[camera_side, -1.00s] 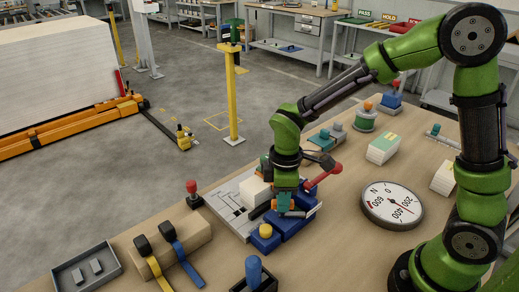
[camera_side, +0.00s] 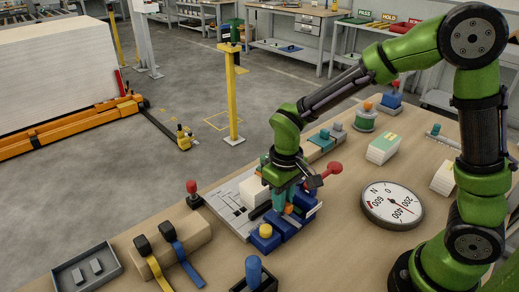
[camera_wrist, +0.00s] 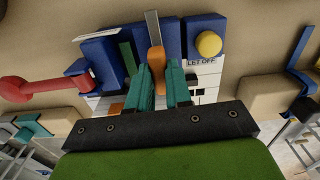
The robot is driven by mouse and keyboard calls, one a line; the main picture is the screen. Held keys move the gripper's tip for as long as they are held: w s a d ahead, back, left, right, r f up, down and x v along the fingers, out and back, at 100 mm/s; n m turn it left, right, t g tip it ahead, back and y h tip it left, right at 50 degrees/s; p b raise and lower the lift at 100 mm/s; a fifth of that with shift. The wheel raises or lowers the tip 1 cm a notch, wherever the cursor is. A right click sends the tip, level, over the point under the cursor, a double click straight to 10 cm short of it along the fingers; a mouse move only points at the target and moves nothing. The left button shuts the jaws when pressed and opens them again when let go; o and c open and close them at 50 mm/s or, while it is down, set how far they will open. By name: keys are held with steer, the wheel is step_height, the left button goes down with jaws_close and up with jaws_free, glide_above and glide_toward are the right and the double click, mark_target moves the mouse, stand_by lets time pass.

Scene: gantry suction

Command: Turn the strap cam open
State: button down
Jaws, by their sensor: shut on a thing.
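My gripper (camera_side: 286,208) is low over the blue fixture (camera_side: 297,226) on the bench. In the wrist view its two teal fingers (camera_wrist: 162,88) are closed around the lower end of an orange grip (camera_wrist: 157,60). A flat grey metal lever (camera_wrist: 153,27) sticks out beyond the grip, over the blue blocks. The fingers hide the pivot, so I cannot tell how far it is turned. I cannot tell for certain that this is the strap cam. Black buckles (camera_side: 141,246) with a yellow strap (camera_side: 158,275) and a blue strap (camera_side: 187,263) sit on a wooden block, apart from my gripper.
A red-knobbed arm (camera_side: 333,168) stands close beside my gripper. A yellow knob (camera_side: 265,231) on a blue block is just in front. A round dial (camera_side: 392,205) lies to the right, and a grey tray (camera_side: 86,270) at the far left. Bare bench lies between fixture and dial.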

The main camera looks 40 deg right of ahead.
steer(key=shift+m, duration=0.3)
stand_by(0.4)
steer(key=c, duration=1)
jaws_free()
steer(key=shift+c, duration=0.2)
step_height(320, 180, up, 17)
steer(key=shift+w, duration=0.1)
steer(key=s+d+m+t+y, duration=0.2)
steer(key=s+d+t, duration=0.4)
steer(key=s, duration=0.5)
steer(key=shift+m+t, duration=0.6)
steer(key=shift+m, duration=0.3)
